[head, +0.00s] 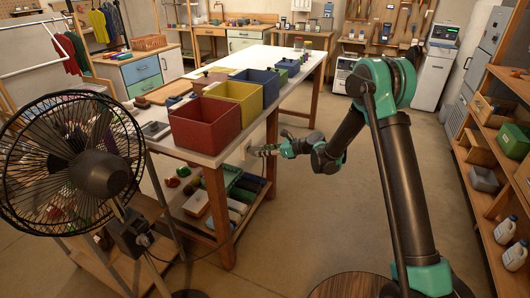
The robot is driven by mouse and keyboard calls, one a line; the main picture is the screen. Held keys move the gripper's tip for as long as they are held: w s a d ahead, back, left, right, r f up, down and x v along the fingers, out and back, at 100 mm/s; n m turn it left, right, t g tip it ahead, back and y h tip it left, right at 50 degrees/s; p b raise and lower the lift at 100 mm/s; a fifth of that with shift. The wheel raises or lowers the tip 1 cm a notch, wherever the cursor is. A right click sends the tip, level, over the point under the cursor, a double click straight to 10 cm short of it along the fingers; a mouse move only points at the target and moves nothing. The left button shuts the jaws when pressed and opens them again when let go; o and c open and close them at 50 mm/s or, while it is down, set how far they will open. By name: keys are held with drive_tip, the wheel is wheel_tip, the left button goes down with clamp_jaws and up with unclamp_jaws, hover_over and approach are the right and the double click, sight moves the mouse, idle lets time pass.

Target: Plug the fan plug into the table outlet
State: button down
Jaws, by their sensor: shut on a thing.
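The black standing fan (98,172) is at the left front, with its motor box below the cage. A thin dark cord runs from the fan's side across the floor towards the table. My gripper (258,151) is beside the right edge of the white-topped table (305,76), just below the top, near the red bin's corner. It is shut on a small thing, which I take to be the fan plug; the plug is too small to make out. The table outlet is not clear; a small pale patch shows at the table's side just left of my fingertips.
Red (204,128), yellow (238,95) and blue (262,84) bins stand along the table. A lower shelf with boxes (196,203) sits under it. Wooden shelves (480,165) with jugs line the right. The floor between table and shelves is open.

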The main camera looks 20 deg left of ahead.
drive_tip(key=shift+a, duration=0.9)
drive_tip(key=c, duration=1.1)
unclamp_jaws()
drive_tip(key=v, duration=1.2)
drive_tip(key=shift+w, duration=0.1)
drive_tip(key=shift+d, duration=0.1)
